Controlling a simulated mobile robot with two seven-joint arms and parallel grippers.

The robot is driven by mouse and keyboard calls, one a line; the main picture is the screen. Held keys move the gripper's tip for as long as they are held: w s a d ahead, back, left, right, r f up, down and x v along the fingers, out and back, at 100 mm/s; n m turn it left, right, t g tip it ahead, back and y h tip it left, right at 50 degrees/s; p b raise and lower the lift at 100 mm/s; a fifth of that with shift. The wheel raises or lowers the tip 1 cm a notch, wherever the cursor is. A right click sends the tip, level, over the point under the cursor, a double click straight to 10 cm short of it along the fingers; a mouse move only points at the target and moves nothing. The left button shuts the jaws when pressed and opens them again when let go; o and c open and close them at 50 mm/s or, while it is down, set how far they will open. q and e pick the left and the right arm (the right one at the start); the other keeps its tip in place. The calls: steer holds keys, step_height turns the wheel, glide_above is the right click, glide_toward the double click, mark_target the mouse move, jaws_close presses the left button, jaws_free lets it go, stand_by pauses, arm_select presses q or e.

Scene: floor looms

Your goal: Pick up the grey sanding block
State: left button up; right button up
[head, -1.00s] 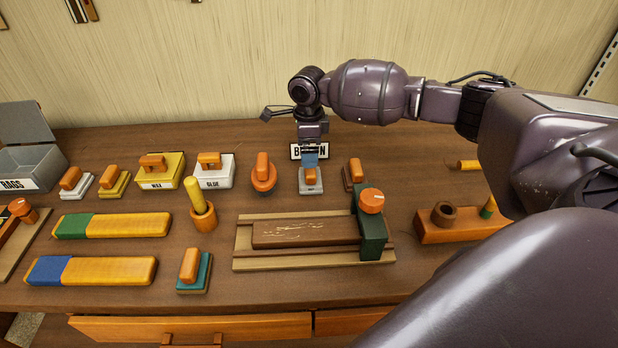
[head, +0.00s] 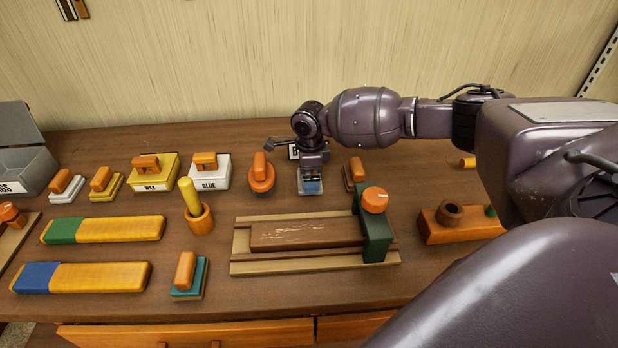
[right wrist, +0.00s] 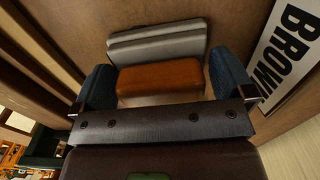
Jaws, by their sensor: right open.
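The grey sanding block has a light grey base with an orange handle. In the right wrist view its grey base (right wrist: 155,42) and orange handle (right wrist: 160,78) lie between the two blue finger pads of my open right gripper (right wrist: 160,85). In the head view my right gripper (head: 311,186) points down over the block and hides its handle; only the edge of the grey base (head: 302,191) shows. I cannot tell whether a pad touches the handle. My left gripper is not in view.
An orange-handled tool (head: 261,174) stands close on the left and a brown block with an orange handle (head: 355,173) close on the right. A clamp board (head: 240,262) lies in front. A white lettered label (right wrist: 287,50) is beside the gripper.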

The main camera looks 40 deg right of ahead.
steer(key=shift+c, duration=0.5)
steer(key=c, duration=0.6)
steer(key=shift+r, duration=0.55)
step_height(320, 180, up, 8)
steer(key=shift+f+p, duration=0.2)
steer(key=shift+p, duration=0.85)
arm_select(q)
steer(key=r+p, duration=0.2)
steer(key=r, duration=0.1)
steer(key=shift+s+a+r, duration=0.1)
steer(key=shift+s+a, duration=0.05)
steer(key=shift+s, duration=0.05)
arm_select(e)
step_height(320, 180, up, 11)
steer(key=shift+r, duration=0.2)
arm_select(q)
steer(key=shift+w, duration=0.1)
